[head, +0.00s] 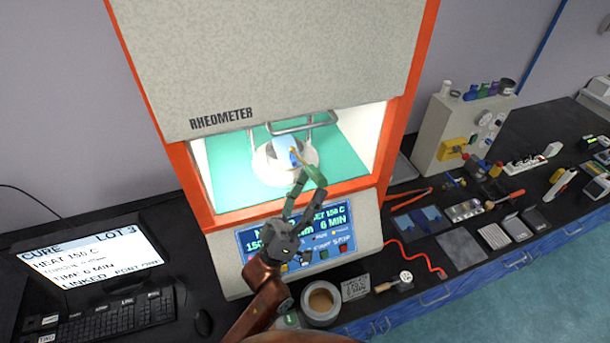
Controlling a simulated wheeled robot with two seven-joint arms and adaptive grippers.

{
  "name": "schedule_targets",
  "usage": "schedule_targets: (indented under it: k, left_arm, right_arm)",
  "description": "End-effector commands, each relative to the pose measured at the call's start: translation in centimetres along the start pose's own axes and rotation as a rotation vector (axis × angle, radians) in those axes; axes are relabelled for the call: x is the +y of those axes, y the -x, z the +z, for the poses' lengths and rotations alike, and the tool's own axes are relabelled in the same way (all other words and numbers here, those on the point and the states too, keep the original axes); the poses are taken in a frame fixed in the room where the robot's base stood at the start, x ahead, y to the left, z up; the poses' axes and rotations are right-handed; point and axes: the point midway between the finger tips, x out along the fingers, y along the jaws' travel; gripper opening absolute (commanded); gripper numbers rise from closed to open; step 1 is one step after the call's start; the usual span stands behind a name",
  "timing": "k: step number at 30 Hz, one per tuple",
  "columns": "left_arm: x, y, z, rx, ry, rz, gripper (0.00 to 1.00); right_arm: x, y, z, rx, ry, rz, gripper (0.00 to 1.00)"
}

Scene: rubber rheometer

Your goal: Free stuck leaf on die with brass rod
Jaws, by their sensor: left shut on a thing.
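The round pale die (268,172) sits inside the lit rheometer chamber. A blue leaf (284,147) lies on it, partly standing up or folded; its exact shape is too small to tell. My left gripper (309,177) is at the chamber's front opening, shut on the thin brass rod (296,154). The rod points up and left from the fingers, its tip at the leaf's right edge. I cannot tell whether the tip touches the leaf. My right gripper is out of view.
The orange-framed rheometer (264,74) has a metal bar (290,127) across its chamber. A cup (321,302) stands in front. Tools and trays crowd the bench at right; a monitor (92,254) and keyboard (118,315) are at left.

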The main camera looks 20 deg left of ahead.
Motion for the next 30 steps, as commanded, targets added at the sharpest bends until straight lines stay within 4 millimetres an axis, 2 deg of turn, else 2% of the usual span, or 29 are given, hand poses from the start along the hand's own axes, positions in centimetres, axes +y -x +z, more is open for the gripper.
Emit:
schedule_targets:
  k: [24,30]
  left_arm:
    - [8.7,2.8,2.1,0.000,0.002,-0.001,0.42]
    - [10.1,3.2,2.4,0.001,0.002,0.000,0.42]
  right_arm:
    - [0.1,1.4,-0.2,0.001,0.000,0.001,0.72]
    - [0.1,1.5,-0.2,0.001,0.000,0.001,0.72]
